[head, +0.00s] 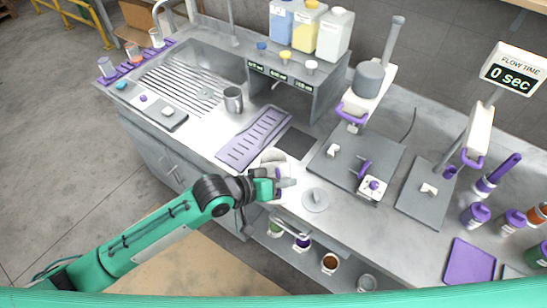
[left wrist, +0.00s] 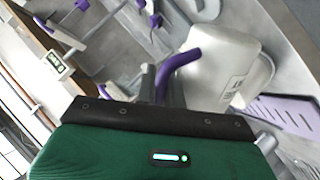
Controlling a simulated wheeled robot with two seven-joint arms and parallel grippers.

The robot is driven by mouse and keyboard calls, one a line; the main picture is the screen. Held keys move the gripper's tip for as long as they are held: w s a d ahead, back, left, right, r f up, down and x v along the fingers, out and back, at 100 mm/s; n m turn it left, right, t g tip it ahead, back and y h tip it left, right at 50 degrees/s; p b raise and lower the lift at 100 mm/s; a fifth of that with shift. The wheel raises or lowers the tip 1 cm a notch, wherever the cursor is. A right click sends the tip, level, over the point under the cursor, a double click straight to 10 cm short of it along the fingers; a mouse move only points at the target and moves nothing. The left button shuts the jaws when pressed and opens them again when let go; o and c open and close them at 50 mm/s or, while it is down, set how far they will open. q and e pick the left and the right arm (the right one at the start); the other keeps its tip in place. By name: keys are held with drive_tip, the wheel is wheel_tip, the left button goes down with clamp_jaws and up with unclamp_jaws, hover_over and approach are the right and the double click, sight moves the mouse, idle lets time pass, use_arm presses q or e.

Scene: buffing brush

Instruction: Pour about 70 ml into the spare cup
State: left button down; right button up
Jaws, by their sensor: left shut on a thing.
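My left gripper (head: 272,184) is over the front edge of the counter, shut on the purple handle of a pale jug (head: 274,157). In the left wrist view the jug (left wrist: 222,72) looks whitish with a small printed label, and it appears tilted in that tilted view. Its contents are hidden. I cannot tell for sure which vessel is the spare cup. My right gripper is not in view.
A purple slatted drip mat (head: 254,138) lies behind the jug. A grey dispenser stand (head: 302,84) carries several bottles at the back. A round grey lid-like disc (head: 315,200) lies right of the gripper. Filled cups stand on the low shelf. A sign (head: 515,73) reads 0 sec.

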sight(283, 168)
use_arm(q)
drive_tip(key=shift+w+r, duration=0.15)
drive_tip(key=shift+r, duration=0.3)
drive_tip(key=shift+n+g, duration=0.3)
drive_tip(key=shift+w+r+n+g+p, duration=0.3)
drive_tip(key=shift+w+r+g+p, duration=0.1)
drive_tip(key=shift+r+p, duration=0.1)
drive_tip(key=shift+w+r, duration=0.25)
drive_tip(key=shift+r, duration=0.05)
idle(0.7)
drive_tip(key=shift+w+a+r+n+g, duration=0.1)
drive_tip(key=shift+w+r+n+g, duration=0.25)
drive_tip(key=shift+n+g, duration=0.2)
idle(0.9)
